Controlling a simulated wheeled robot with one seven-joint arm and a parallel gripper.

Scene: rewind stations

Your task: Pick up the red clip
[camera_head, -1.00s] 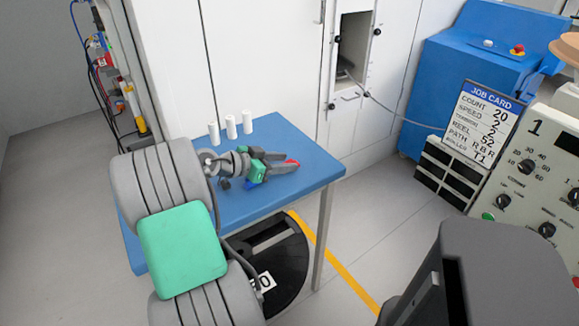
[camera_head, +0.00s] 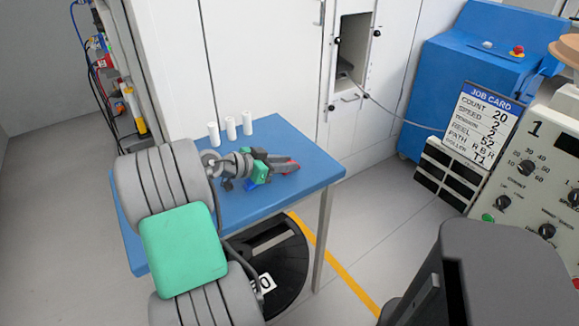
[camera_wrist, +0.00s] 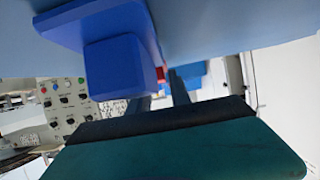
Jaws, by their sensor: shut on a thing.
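The red clip (camera_head: 292,162) shows only as a small red patch at my fingertips in the head view, above the blue table. In the wrist view a narrow red strip of it (camera_wrist: 160,74) shows near the finger ends, mostly hidden by blue parts. My gripper (camera_head: 290,166) is shut on it, low over the table's right part. In the wrist view the two dark fingers (camera_wrist: 160,98) reach up toward the red strip. I cannot tell whether the clip still touches the table.
Three white cylinders (camera_head: 231,127) stand at the table's back. The blue table (camera_head: 315,173) has free room toward its front right. A black round base (camera_head: 290,262) is below. A control panel (camera_head: 545,175) is at right.

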